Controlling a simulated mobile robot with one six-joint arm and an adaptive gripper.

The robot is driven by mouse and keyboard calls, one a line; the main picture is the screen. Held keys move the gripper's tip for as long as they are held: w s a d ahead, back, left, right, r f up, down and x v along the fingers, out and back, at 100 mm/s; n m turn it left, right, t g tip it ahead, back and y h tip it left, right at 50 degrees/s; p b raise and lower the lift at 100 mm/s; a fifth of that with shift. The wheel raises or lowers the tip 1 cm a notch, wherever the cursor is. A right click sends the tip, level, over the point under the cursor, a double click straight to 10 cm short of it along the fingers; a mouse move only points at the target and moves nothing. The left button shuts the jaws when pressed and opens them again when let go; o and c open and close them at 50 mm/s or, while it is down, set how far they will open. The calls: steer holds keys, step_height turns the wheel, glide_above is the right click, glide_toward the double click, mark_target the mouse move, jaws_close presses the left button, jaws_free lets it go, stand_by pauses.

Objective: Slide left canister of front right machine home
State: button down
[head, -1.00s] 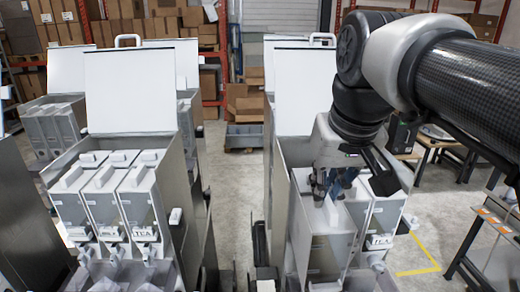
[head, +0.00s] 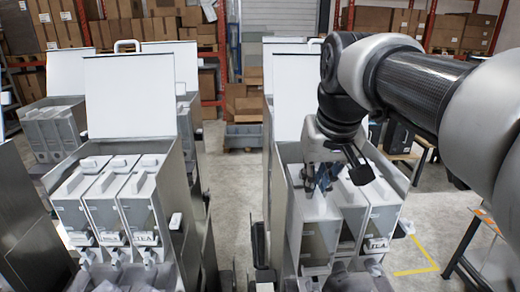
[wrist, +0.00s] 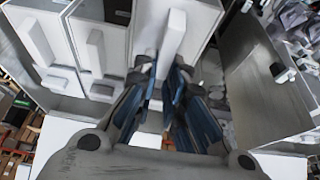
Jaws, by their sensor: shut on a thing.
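The front right machine (head: 279,185) stands open in the head view, with three grey canisters side by side. Its left canister (head: 318,238) has its front face apparently a little forward of the middle canister (head: 352,222) and right canister (head: 382,215). My gripper (head: 318,184) is shut on the left canister's top handle, coming from above. In the wrist view, my gripper (wrist: 165,88) pinches the pale handle bar (wrist: 174,35) of that canister, at the right of the row. The fingers partly hide the handle in the head view.
The raised white lid (head: 304,88) stands behind the canisters. The machine's side wall (wrist: 268,92) runs close beside the held canister in the wrist view. Another machine with several canisters (head: 137,200) stands at the left, across a narrow aisle.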

steer(key=shift+w+f, duration=0.75)
steer(key=shift+w, duration=0.1)
steer(key=shift+s+b, duration=0.1)
steer(key=shift+b, duration=0.2)
steer(key=shift+f+b, duration=0.4)
steer(key=shift+f, duration=0.15)
steer(key=c, duration=1.6)
jaws_free()
steer(key=shift+o, duration=0.2)
steer(key=shift+f, duration=0.1)
steer(key=v, duration=1.2)
steer(key=shift+c, duration=0.4)
